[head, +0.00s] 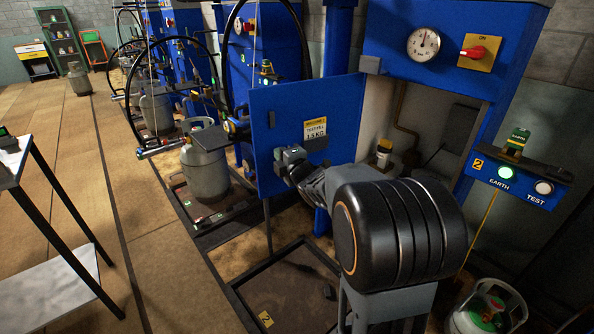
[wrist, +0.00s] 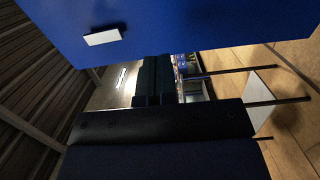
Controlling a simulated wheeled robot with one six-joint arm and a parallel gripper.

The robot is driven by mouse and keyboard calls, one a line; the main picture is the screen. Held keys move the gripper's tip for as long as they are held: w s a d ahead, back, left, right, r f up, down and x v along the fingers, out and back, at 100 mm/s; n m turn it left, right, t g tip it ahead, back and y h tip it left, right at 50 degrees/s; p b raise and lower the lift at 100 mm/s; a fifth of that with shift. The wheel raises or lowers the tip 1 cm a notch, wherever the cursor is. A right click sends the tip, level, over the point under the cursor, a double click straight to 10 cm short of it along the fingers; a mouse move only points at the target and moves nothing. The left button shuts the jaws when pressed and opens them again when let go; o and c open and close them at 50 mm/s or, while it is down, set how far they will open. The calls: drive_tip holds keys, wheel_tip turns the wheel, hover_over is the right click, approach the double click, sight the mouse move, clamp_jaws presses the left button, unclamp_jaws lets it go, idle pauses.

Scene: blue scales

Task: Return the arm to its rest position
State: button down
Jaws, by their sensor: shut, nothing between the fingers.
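My arm reaches from the lower right of the head view toward a blue door panel (head: 283,110) with a yellow label. My gripper (head: 291,156) is at the arm's far end, in front of the panel's lower part; whether it touches the panel I cannot tell. In the wrist view, the two dark fingers of my gripper (wrist: 157,64) lie side by side, shut and empty. A large blue surface (wrist: 190,28) with a white handle-like plate fills the top of that view.
A blue scale cabinet with a gauge (head: 424,44) and red switch stands right of the panel. Its control box shows a lit green EARTH button (head: 506,172). Gas cylinders stand at left (head: 204,165) and lower right (head: 487,310). A table (head: 45,285) stands left; open floor lies between.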

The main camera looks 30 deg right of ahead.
drive_tip(key=s, duration=0.7)
drive_tip(key=s+a+r+m+g+h+p, duration=0.1)
drive_tip(key=s+r+m+g+h+p, duration=0.3)
drive_tip(key=r+m+p, duration=0.65)
drive_tip(key=s+a+r+m+g+y+p, duration=0.1)
drive_tip(key=s+a+r+m+g+p, duration=0.1)
drive_tip(key=s+a+m+g+p, duration=0.2)
drive_tip(key=s+a+r+m+g+y+p, duration=0.2)
drive_tip(key=s+a+m+g+p, duration=0.2)
drive_tip(key=s+p, duration=0.6)
drive_tip(key=shift+s+a+r+g, duration=0.25)
drive_tip(key=shift+s+a+g, duration=0.25)
drive_tip(key=shift+s+g, duration=0.5)
drive_tip(key=shift+w+d, duration=0.1)
drive_tip(key=shift+w, duration=0.15)
